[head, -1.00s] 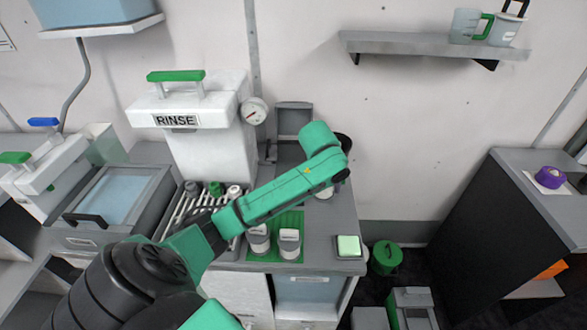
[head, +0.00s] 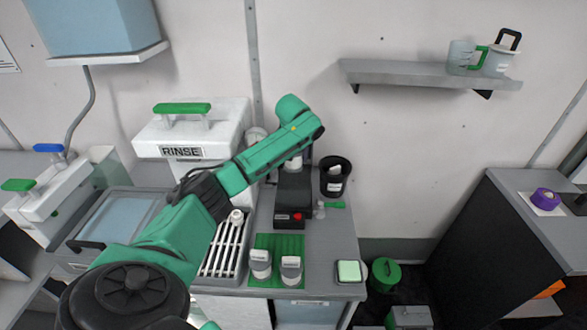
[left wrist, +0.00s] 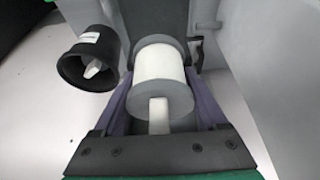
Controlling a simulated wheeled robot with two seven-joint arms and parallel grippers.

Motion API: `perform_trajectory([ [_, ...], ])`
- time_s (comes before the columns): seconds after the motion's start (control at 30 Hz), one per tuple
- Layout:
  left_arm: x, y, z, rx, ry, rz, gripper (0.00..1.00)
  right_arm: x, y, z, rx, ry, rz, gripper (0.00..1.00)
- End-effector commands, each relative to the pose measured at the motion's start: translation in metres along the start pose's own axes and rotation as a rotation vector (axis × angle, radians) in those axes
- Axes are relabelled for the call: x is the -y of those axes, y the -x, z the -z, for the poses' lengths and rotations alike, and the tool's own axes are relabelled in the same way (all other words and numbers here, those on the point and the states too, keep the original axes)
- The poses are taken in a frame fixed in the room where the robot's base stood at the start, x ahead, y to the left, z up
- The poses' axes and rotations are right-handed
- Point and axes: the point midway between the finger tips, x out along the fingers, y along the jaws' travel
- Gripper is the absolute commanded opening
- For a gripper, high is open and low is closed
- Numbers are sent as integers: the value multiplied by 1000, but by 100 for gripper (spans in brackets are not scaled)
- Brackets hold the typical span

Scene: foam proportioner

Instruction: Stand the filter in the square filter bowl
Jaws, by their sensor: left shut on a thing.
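The filter (left wrist: 160,75) is a white cylinder with grey end caps and a pale tab. In the left wrist view it sits between the fingers of my left gripper (left wrist: 164,108), which is shut on it. In the head view my left arm reaches over the counter with its wrist pointing down, and the gripper is largely hidden. A dark upright block (left wrist: 160,18) stands just beyond the filter in the left wrist view. I cannot tell for sure which thing is the square filter bowl. My right gripper is not in view.
A round black cup (head: 335,177) stands close to the right of my wrist. A black box with a red button (head: 290,217) is in front of it. The RINSE tank (head: 190,140) stands left.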

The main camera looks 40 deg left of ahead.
Motion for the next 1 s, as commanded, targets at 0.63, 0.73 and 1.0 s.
perform_trajectory([
  [0.63, -1, -59, -24, -2, 0, -1, 19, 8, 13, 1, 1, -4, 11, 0],
  [0.73, -1, -62, -25, -2, 0, -1, 19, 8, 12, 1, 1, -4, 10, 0],
  [1.0, -1, -68, -28, -1, 1, -2, 19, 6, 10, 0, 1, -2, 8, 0],
])
